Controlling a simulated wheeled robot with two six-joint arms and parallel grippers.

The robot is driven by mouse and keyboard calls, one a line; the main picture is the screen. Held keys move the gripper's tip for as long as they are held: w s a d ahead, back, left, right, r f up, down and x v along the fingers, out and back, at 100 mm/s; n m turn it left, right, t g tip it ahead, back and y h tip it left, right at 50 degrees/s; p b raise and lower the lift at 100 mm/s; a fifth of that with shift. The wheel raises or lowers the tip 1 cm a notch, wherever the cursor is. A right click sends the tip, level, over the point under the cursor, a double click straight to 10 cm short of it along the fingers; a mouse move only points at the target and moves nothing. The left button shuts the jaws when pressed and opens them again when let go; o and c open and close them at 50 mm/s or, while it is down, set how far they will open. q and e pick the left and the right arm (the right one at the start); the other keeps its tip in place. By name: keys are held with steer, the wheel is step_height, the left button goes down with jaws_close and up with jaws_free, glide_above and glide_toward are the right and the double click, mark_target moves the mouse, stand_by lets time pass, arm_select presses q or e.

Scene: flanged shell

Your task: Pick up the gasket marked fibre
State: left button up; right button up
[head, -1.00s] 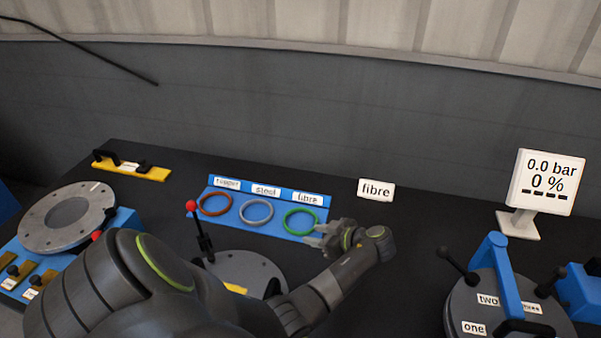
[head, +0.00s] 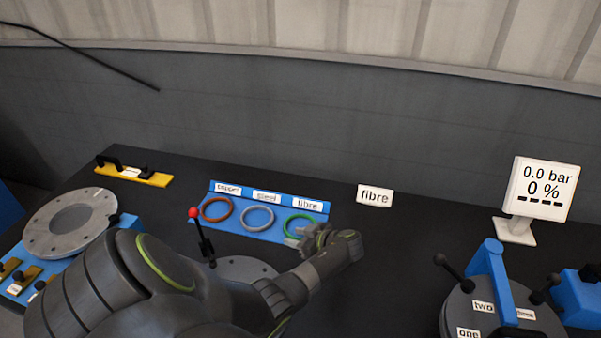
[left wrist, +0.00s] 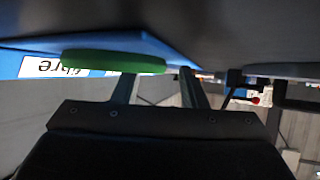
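The green gasket (head: 299,218) lies on the blue rack (head: 262,234), below the label "fibre" (head: 308,205). My left gripper (head: 296,239) is low at the gasket's near right edge and covers part of it. In the left wrist view the green gasket (left wrist: 105,61) is at the fingertips, and its end shows between the two spread fingers of my gripper (left wrist: 158,82). The fingers are apart; I cannot tell whether one touches the ring. A copper-coloured gasket (head: 216,209) and a grey one (head: 257,217) lie to its left. My right gripper is not in view.
A white "fibre" card (head: 375,195) stands right of the rack. A red-knobbed lever (head: 194,213) rises near the rack's left front. A flanged disc (head: 70,224) is at left, a gauge display (head: 541,187) at right.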

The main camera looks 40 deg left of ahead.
arm_select(q)
jaws_close()
stand_by(0.3)
